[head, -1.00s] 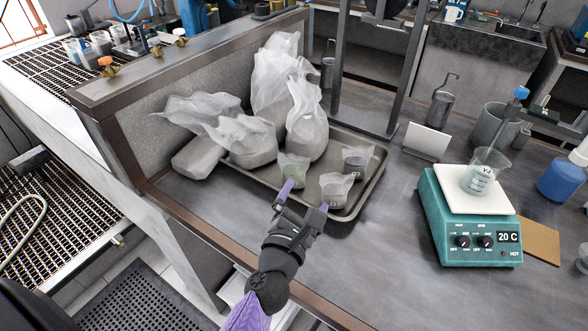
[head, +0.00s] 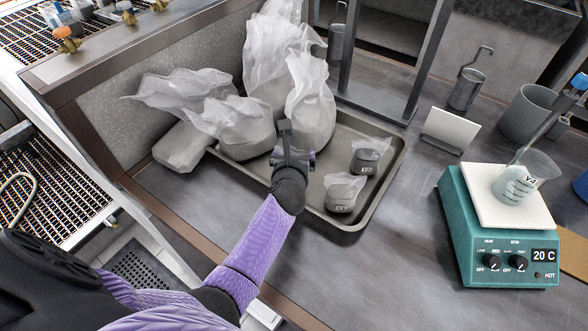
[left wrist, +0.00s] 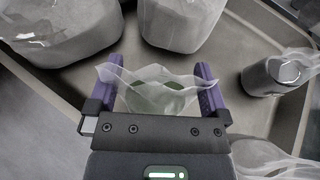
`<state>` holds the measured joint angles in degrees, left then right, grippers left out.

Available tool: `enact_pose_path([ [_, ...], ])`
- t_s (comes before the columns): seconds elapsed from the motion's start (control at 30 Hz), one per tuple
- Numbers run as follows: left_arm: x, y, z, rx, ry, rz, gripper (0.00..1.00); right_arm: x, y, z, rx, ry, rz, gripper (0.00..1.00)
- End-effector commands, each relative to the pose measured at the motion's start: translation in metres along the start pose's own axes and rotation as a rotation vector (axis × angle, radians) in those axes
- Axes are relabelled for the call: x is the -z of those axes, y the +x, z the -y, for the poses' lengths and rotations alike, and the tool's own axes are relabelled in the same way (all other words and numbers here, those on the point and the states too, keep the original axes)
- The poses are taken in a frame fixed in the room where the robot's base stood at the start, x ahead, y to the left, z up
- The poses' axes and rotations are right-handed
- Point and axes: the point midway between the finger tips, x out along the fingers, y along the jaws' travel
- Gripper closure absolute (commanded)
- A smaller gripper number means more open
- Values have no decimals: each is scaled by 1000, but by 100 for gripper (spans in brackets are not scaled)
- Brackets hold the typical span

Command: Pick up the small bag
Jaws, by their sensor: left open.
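The small bag (left wrist: 160,92) is pale, translucent and crumpled at the top. In the left wrist view it sits between the two purple fingers of my left gripper (left wrist: 157,78), which are open on either side of it. I cannot tell whether either finger touches it. In the head view my left gripper (head: 294,152) is over the tray (head: 383,190) and hides this bag. Two other small labelled bags with dark contents stand on the tray, a front one (head: 342,193) and a rear one (head: 367,158). My right gripper is not in view.
Large clear bags (head: 310,112) stand close behind the gripper, and another (head: 245,130) is to its left. A teal hotplate (head: 500,240) with a beaker (head: 520,180) is on the right. The bench between tray and hotplate is clear.

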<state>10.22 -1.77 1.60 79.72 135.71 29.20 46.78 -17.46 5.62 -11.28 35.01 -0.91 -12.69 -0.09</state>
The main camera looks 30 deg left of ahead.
Motion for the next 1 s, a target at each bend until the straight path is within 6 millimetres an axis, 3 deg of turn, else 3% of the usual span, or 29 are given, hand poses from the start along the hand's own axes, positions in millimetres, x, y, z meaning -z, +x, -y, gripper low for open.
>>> enact_pose_path([
  [0.1,2,12,0,0,-1,0,0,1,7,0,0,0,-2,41],
  [0.3,0,11,0,1,0,0,2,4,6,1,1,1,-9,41],
  [0.6,0,11,0,1,1,0,66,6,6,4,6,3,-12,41],
  [0.63,0,11,0,1,1,0,68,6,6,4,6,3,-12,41],
  [0.87,-2,10,0,1,1,1,69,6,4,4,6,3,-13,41],
  [1.0,-22,2,0,1,0,3,69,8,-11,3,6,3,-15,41],
])
